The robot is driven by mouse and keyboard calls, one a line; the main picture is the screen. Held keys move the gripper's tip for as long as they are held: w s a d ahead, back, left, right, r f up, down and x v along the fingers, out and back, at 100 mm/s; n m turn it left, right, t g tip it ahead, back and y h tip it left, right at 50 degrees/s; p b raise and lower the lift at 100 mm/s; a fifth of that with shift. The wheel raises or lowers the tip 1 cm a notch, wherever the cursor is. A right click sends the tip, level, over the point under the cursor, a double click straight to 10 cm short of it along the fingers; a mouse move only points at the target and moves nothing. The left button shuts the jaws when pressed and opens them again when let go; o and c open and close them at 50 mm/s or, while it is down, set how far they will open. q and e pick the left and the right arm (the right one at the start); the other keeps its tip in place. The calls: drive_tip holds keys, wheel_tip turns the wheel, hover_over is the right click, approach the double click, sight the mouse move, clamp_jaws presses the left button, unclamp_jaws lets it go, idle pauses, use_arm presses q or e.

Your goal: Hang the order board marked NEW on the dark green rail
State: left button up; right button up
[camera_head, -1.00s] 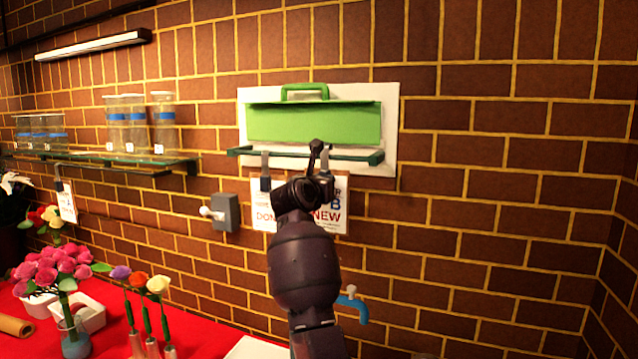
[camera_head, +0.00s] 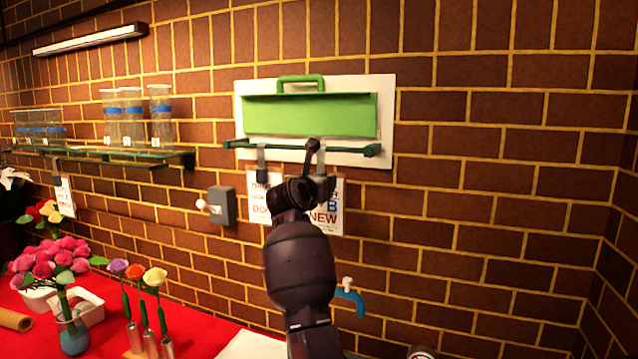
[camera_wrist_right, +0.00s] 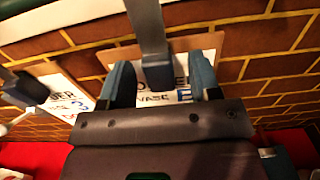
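The order board marked NEW (camera_head: 323,218) is below the dark green rail (camera_head: 350,153), right of a second board (camera_head: 258,205), whose word is partly hidden. A grey hanger strap (camera_wrist_right: 148,25) rises from the NEW board, with a dark block at its lower end. I cannot tell whether its hook rests on the rail. My right gripper (camera_wrist_right: 160,78) has its fingers apart on either side of this block, with a gap visible at the right. In the head view my right gripper (camera_head: 312,180) covers the board's left part. My left gripper is not in view.
A green panel with a handle (camera_head: 312,115) is above the rail. A grey wall box with a knob (camera_head: 222,206) is left of the boards, and a blue tap (camera_head: 350,300) below. Flowers (camera_head: 140,275) stand on the red table at lower left. The wall at right is clear.

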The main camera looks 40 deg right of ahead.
drive_tip(key=shift+a, duration=0.1)
drive_tip(key=b+v, duration=0.1)
drive_tip(key=v, duration=0.9)
drive_tip(key=shift+s+a+b, duration=0.2)
drive_tip(key=shift+a+b, duration=0.05)
drive_tip(key=shift+b, duration=0.15)
drive_tip(key=shift+a, duration=0.1)
